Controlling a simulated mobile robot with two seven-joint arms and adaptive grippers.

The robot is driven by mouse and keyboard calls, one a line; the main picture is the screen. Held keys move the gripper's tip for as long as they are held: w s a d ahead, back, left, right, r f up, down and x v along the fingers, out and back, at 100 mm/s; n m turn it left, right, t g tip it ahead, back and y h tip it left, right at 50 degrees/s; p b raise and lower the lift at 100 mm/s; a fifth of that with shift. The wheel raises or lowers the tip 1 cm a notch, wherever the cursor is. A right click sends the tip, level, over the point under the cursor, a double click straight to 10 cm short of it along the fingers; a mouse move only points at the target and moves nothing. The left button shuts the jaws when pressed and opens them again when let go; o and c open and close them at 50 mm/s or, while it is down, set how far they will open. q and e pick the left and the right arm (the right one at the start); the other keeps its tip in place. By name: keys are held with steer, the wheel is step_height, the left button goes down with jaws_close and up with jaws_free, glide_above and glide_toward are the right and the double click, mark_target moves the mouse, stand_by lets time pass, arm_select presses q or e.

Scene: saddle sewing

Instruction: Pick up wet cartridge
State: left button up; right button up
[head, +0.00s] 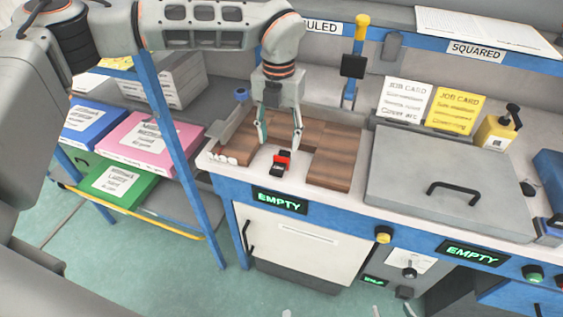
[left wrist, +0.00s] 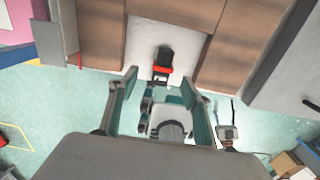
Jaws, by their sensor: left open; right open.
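The cartridge (head: 281,162), a small block with a red part and black parts, lies on the pale worktop in the gap between brown wooden blocks. Whether it is wet cannot be seen. My left gripper (head: 280,143) points down just above and behind it, fingers spread and empty. In the left wrist view the cartridge (left wrist: 163,65) shows beyond the open fingers, black end away and red part nearer, apart from them. My right gripper shows small in the left wrist view (left wrist: 224,103), with its fingers apart, over the floor.
Brown wooden blocks (head: 332,168) flank the cartridge. A grey lidded box (head: 440,175) with a black handle stands to the right. A blue upright post (head: 170,130) and a shelf of coloured folders are at the left. The worktop's front edge is close to the cartridge.

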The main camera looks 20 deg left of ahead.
mark_target(281, 157)
arm_select(q)
steer(key=f, duration=0.7)
steer(key=shift+d+f+p, duration=0.2)
steer(key=shift+d+p, duration=0.1)
steer(key=c, duration=1.2)
steer(key=shift+c, duration=0.8)
steer(key=shift+r, duration=0.15)
